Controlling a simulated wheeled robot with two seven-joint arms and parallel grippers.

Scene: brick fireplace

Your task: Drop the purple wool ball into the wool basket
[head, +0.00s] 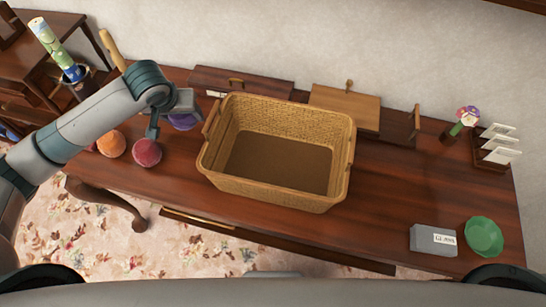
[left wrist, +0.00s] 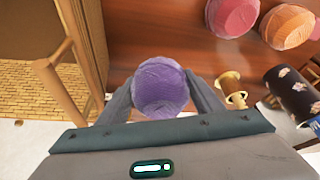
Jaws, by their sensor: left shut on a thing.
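The purple wool ball (left wrist: 162,87) is between the two fingers of my left gripper (left wrist: 163,100) in the left wrist view, and the gripper is shut on it. In the head view the ball (head: 184,121) shows partly behind my left gripper (head: 172,117), just left of the basket. The wool basket (head: 282,195) is a large tan woven basket with side handles, upright in the middle of the desk, and its visible inside is empty. Its wall and handle (left wrist: 62,85) show at the left of the left wrist view. My right gripper is not in view.
A red wool ball (head: 147,152) and an orange one (head: 111,144) lie on the desk left of the basket. A grey box (head: 433,240) and a green dish (head: 484,237) are at the right. The desk (head: 385,205) right of the basket is mostly clear.

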